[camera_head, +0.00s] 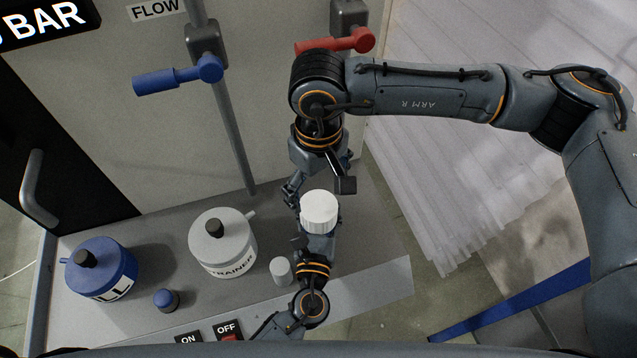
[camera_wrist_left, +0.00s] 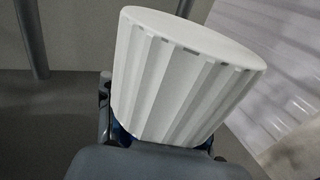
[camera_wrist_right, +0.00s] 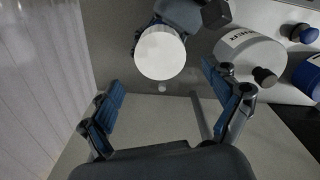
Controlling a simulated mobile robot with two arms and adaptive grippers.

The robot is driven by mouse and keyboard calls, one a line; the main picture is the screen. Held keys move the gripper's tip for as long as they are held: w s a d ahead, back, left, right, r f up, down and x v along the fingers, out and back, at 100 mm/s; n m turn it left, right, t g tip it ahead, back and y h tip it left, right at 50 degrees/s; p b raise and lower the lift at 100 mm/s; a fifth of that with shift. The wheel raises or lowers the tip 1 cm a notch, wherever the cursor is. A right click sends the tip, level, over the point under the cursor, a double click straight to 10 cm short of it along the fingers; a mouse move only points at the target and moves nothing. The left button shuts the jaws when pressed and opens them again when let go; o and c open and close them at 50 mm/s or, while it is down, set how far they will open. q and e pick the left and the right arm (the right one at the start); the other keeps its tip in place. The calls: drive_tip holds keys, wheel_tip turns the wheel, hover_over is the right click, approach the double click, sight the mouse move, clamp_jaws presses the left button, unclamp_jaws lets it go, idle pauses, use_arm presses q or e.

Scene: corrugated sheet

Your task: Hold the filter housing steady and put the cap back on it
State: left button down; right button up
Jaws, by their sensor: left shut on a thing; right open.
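A white ribbed cap (camera_head: 319,210) with a flat round top stands upright over my left gripper (camera_head: 318,240). It fills the middle of the left wrist view (camera_wrist_left: 185,80) and shows from above in the right wrist view (camera_wrist_right: 161,53). My left gripper is shut below it; the filter housing in its grasp is hidden by the cap and fingers. I cannot see the seam between cap and housing. My right gripper (camera_head: 318,188) points down just beyond the cap in the head view. Its blue-padded fingers (camera_wrist_right: 162,76) are spread wide and empty, apart from the cap.
On the grey bench stand a blue pot (camera_head: 100,270), a white strainer pot (camera_head: 222,243), a small blue-and-black knob (camera_head: 166,299) and a small white cylinder (camera_head: 281,271). Blue (camera_head: 180,76) and red (camera_head: 336,41) valve handles are behind. A translucent corrugated sheet (camera_head: 460,150) hangs at right.

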sight(318, 205)
drive_tip(key=shift+f, duration=0.1)
drive_tip(key=shift+f, duration=3.9)
drive_tip(key=c, duration=1.3)
drive_tip(key=shift+o, duration=0.2)
drive_tip(key=m, duration=0.3)
drive_tip(key=shift+m, duration=0.3)
drive_tip(key=m, duration=1.2)
drive_tip(key=shift+m, duration=0.4)
